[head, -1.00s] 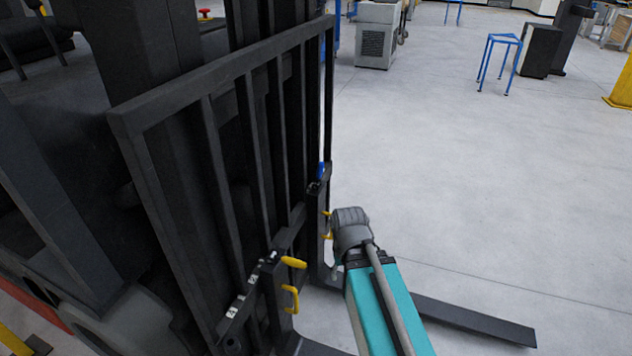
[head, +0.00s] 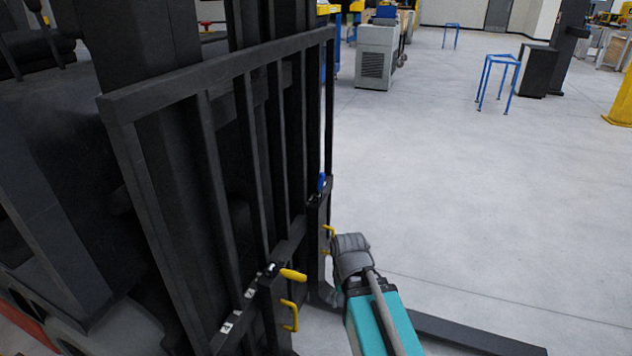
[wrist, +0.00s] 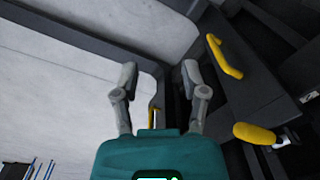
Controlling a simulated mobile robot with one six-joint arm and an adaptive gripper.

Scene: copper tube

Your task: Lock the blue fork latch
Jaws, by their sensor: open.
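The blue fork latch (head: 321,183) stands roughly upright on top of the far fork carriage, beside the load backrest in the head view. I do not make it out in the wrist view. My gripper (head: 351,252) is to the right of and lower than the latch, apart from it, in front of the carriage. In the wrist view my gripper (wrist: 159,72) has its two grey fingers spread with nothing held between them. In the head view its fingertips are hard to see.
A yellow latch (head: 292,275) and a yellow handle (head: 291,315) are on the near fork carriage; another yellow handle (head: 328,231) is below the blue latch. The black backrest (head: 222,68) rises at the left. A fork (head: 470,335) extends low at the right. Open floor lies beyond.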

